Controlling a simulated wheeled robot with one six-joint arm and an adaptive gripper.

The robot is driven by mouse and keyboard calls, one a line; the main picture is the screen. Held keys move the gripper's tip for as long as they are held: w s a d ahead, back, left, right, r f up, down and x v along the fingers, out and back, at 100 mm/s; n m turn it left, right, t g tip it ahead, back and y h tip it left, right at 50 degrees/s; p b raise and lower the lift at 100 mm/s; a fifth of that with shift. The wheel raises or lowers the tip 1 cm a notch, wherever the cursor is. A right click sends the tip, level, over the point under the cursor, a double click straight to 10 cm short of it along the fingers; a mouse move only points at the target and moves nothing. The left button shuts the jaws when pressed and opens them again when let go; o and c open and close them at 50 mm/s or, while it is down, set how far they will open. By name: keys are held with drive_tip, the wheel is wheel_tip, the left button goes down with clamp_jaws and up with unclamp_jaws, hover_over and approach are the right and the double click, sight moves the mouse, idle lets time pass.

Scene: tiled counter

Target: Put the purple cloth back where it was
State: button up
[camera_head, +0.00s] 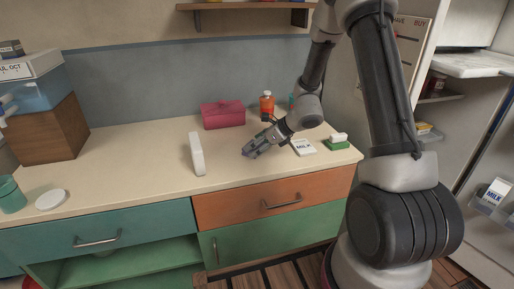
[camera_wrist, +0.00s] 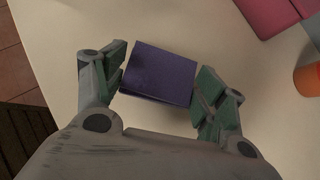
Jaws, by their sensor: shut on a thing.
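The purple cloth (camera_wrist: 158,72) is a folded, dark purple block in the wrist view. It sits between the two green-padded fingers of my gripper (camera_wrist: 163,74), which are shut on it. In the head view, my gripper (camera_head: 252,150) is low over the middle right of the counter, in front of the pink box. The cloth is too small and too covered by the fingers to make out clearly there. I cannot tell whether it touches the counter.
A white upright slab (camera_head: 197,154) stands left of my gripper. A pink box (camera_head: 223,114) and an orange bottle (camera_head: 267,105) stand behind. A milk carton (camera_head: 303,147) and a green-and-white item (camera_head: 337,143) are right.

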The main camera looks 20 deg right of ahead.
drive_tip(key=shift+f, duration=0.45)
drive_tip(key=o, duration=1.2)
drive_tip(key=shift+f, duration=0.1)
drive_tip(key=shift+c, duration=0.2)
